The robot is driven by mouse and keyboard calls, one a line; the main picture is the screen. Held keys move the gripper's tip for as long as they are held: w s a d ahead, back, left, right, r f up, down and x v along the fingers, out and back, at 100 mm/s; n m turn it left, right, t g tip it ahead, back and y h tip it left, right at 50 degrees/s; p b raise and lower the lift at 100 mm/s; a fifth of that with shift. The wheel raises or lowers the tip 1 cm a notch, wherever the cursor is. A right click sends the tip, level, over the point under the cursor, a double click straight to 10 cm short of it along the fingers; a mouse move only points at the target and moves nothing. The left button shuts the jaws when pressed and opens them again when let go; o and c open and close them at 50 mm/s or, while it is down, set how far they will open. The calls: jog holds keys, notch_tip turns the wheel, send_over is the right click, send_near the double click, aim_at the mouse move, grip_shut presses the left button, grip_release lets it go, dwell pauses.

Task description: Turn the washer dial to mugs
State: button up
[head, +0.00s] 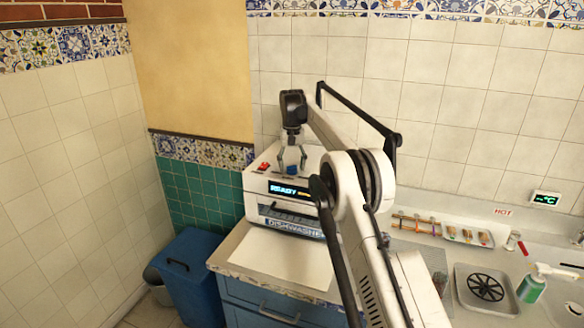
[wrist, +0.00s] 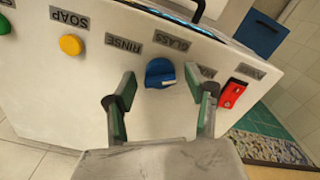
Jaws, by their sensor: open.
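The washer (head: 255,185) is a white box marked DISHWASHER with a lit READY display (head: 289,190). Its blue dial (wrist: 160,73) sits on the white top panel in the wrist view, with a pale mark near its lower edge. It shows small in the head view (head: 292,170). Labels RINSE (wrist: 124,43) and GLASS (wrist: 171,41) appear upside down beside the dial. Another label (wrist: 207,71) is partly hidden by the right finger; I cannot read it fully. My gripper (wrist: 169,87) is open, its fingers either side of the dial with visible gaps. It points down over the panel (head: 291,160).
A red switch (wrist: 231,95) lies just right of the right finger. A yellow button (wrist: 71,45) by SOAP and a green button (wrist: 4,25) are left.

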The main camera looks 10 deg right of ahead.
aim_at(292, 166)
notch_tip(292, 166, up, 6)
jog(key=shift+f, duration=0.1)
jog(key=shift+r, duration=0.55)
jog(key=shift+s+r, duration=0.1)
jog(key=shift+r, duration=0.3)
jog(key=s+r+t+b, duration=0.2)
jog(key=s+r, duration=0.4)
jog(key=s, duration=0.6)
jog(key=s+r+t+b, duration=0.25)
jog(key=s+r, duration=0.45)
jog(key=s, duration=0.4)
jog(key=s+f+t+b, duration=0.1)
jog(key=s+f, duration=0.6)
jog(key=s, duration=0.4)
jog(key=s+f+b, duration=0.1)
jog(key=s+f, duration=0.6)
jog(key=s, duration=0.5)
jog(key=s+f+t+b, duration=0.1)
jog(key=s+f, duration=0.7)
jog(key=s, duration=0.3)
jog(key=shift+s+n+t+b, duration=0.3)
jog(key=shift+s+t+b, duration=0.05)
jog(key=shift+b, duration=0.05)
